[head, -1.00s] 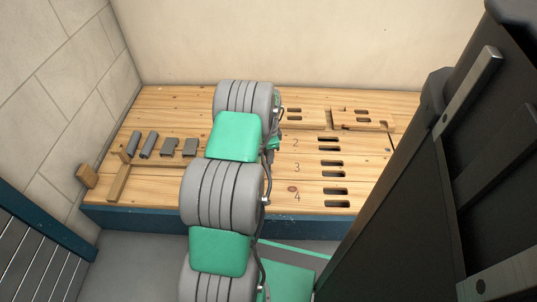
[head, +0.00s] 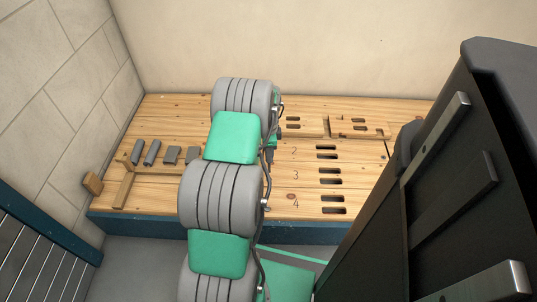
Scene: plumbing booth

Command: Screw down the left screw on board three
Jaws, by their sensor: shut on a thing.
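Board three (head: 308,178) is a wooden plank of the bench top, marked with a "3" and cut with two dark slots on its right. Its left part is hidden behind my arm, and I see no screw on the part that shows. My arm rises through the middle of the head view and covers the bench there. A small dark and green part shows at the arm's right edge beside board two (head: 308,155); I cannot make out what it is. My gripper's jaws and anything between them are hidden behind the arm.
Several grey pieces (head: 153,152) stand in a row at the bench's left, near a wooden strip (head: 124,188) and a small wooden block (head: 93,183). Board four (head: 309,205) lies at the front edge. Raised wooden pieces (head: 357,127) sit at the back right. Walls close the left and back.

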